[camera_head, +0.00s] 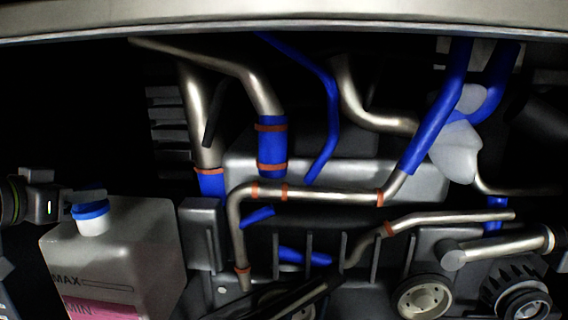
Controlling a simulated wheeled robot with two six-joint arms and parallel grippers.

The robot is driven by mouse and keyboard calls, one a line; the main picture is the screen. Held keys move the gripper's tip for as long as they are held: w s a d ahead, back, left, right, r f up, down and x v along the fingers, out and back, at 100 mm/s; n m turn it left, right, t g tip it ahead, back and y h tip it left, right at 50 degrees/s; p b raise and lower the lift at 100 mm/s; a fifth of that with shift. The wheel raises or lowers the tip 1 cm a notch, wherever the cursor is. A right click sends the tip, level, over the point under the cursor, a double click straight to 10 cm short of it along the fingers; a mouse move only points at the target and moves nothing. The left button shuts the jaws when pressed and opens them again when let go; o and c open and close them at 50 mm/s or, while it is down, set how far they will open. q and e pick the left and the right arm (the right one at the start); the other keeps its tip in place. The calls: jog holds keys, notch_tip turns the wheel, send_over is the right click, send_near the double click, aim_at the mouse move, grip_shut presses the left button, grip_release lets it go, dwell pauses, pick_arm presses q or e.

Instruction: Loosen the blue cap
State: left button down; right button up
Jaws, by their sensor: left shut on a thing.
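The blue cap (90,210) sits on the white neck of a pale reservoir tank (130,245) at the lower left. The tank has MAX and MIN marks and pink fluid near the bottom. My left gripper (88,200) comes in from the left edge, with its dark fingers at the cap. It is shut on the cap, and the fingers hide part of the cap's top and left side. The cap still sits on the neck and looks about level. My right gripper is not in view.
An engine bay fills the middle and right, with metal pipes (310,192), blue hoses (437,120) and a pulley (422,297). A dark box (203,235) stands close right of the tank. A pale panel edge (280,17) runs along the top. Dark open space lies above the tank.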

pick_arm(q)
jog(key=shift+d, duration=0.1)
jog(key=shift+n+y+p, duration=0.3)
jog(key=shift+p, duration=0.05)
jog(key=shift+d+r+n+t+y+p, duration=0.1)
jog(key=shift+n+t+y+p, duration=0.3)
jog(key=shift+n+y+p, duration=1.15)
jog(key=shift+n+y, duration=0.55)
jog(key=shift+y, duration=0.4)
jog(key=shift+n+y, duration=0.6)
jog(key=shift+y, duration=0.2)
jog(key=c, duration=1.5)
grip_release()
jog(key=o, duration=0.6)
